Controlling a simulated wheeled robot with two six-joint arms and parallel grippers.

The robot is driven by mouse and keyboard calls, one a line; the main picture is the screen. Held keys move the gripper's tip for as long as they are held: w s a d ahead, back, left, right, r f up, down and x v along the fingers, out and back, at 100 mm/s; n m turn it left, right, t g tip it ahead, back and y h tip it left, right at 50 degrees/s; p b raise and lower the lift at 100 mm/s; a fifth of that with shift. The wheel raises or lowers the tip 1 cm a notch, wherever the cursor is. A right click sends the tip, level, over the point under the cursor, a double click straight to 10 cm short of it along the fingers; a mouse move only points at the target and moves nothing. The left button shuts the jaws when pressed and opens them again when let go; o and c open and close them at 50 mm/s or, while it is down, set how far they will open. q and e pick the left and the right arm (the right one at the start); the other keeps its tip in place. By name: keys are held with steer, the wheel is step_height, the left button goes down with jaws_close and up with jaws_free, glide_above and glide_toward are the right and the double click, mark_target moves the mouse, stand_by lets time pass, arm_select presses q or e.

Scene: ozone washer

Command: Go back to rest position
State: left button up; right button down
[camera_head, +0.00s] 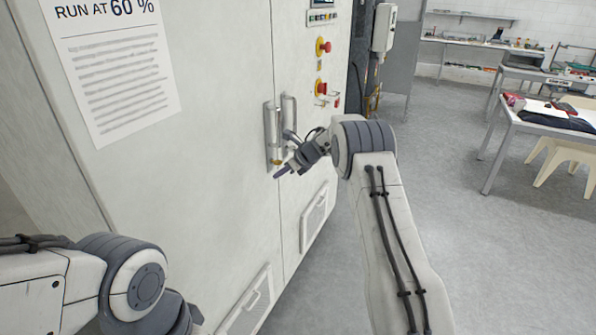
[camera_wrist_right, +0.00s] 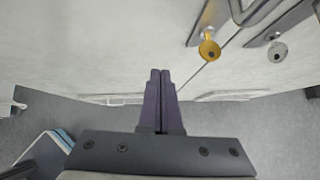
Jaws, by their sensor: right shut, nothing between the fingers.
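My right gripper (camera_head: 280,172) is in front of the pale cabinet (camera_head: 215,190), just below its door handles (camera_head: 279,125). In the right wrist view the dark fingers (camera_wrist_right: 158,98) are together with nothing between them. A brass-coloured key (camera_wrist_right: 209,48) sits at one handle plate, apart from the fingers, and a silver key or lock piece (camera_wrist_right: 277,50) is at the other. My left arm shows at the lower left of the head view, but its gripper is out of the picture.
A notice sheet (camera_head: 110,60) is on the cabinet's front. A work table (camera_head: 540,120) and a cream stool (camera_head: 570,160) stand at the right. Grey floor (camera_head: 450,230) is clear between them.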

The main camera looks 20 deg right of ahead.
steer(key=b+v, duration=0.2)
steer(key=v, duration=0.5)
steer(key=a+r+m+t, duration=0.1)
steer(key=a+r+m, duration=0.2)
steer(key=a, duration=0.1)
steer(key=a+r+m+t, duration=0.1)
steer(key=a+r+m, duration=0.1)
steer(key=a+r, duration=0.1)
steer(key=w+a+r+m+t, duration=0.1)
steer(key=a+r+m, duration=0.2)
steer(key=a+r, duration=0.1)
steer(key=shift+a+m+t+h+p, duration=0.3)
steer(key=shift+a+t, duration=0.1)
steer(key=s+a+f+m+g+h, duration=0.15)
steer(key=s+a+m, duration=0.25)
steer(key=s+m, duration=0.55)
steer(key=s+a+m+g+h, duration=0.15)
steer(key=s+a+m, duration=0.25)
steer(key=s+m, duration=0.5)
steer(key=s+f+m+g, duration=0.2)
steer(key=s+m, duration=0.1)
steer(key=s, duration=0.7)
steer(key=s+f+m+g, duration=0.3)
steer(key=s, duration=0.8)
steer(key=s+a+f+m+g, duration=0.1)
steer(key=s+f+m+g, duration=0.2)
steer(key=s, duration=0.7)
steer(key=shift+s+h, duration=0.35)
steer(key=shift+h, duration=0.05)
steer(key=shift+a, duration=0.15)
